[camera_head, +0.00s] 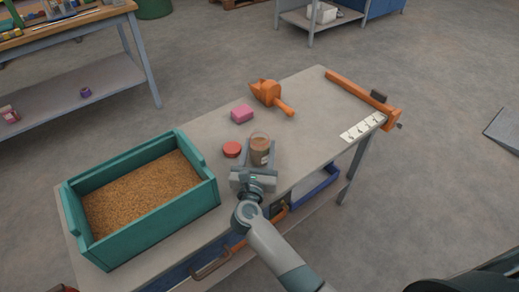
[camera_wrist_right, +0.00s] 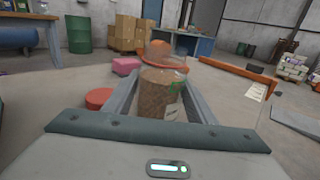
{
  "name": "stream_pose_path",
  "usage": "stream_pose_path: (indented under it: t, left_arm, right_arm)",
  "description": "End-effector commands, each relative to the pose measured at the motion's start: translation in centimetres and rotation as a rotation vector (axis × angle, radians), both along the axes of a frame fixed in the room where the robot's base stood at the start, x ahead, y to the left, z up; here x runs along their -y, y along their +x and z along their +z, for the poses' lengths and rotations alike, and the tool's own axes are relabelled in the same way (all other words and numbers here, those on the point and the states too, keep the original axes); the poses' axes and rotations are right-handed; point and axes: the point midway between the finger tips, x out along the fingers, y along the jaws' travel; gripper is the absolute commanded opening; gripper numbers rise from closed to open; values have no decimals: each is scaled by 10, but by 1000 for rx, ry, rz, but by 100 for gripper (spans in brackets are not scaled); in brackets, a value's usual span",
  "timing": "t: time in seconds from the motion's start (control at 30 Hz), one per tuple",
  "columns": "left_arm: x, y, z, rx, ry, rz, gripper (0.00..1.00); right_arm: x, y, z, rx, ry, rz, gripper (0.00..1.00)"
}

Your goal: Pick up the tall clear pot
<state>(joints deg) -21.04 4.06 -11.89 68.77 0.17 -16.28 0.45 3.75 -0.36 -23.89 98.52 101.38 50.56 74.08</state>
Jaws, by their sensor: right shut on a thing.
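The tall clear pot (camera_head: 260,148) stands upright on the workbench, with brown contents inside and a label on its side. In the right wrist view the pot (camera_wrist_right: 160,93) is between the two fingers. My right gripper (camera_head: 258,160) is shut on the pot from the near side. Its fingers also show in the right wrist view (camera_wrist_right: 157,105). I cannot tell whether the pot's base touches the bench. My left gripper is not in view.
A red lid (camera_head: 232,149) lies just left of the pot, with a pink block (camera_head: 242,113) behind it. An orange scoop (camera_head: 270,95) lies farther back. A green crate of grain (camera_head: 210,190) fills the bench's left. An orange bar (camera_head: 352,94) lies along the right back edge.

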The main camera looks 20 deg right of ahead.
Motion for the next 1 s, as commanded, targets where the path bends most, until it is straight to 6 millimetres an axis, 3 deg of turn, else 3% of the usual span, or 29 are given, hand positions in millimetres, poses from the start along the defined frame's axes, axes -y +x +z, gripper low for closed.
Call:
stream_pose_path:
  t: [0.23, 0.7, 1.0]
  left_arm:
    - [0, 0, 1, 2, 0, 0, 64]
    - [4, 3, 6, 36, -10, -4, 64]
    - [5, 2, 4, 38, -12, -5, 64]
  right_arm:
    - [0, 0, 34, 4, 4, -1, 27]
    - [67, -56, 85, 2, -2, -1, 27]
    - [88, -74, 102, 1, 0, 0, 27]
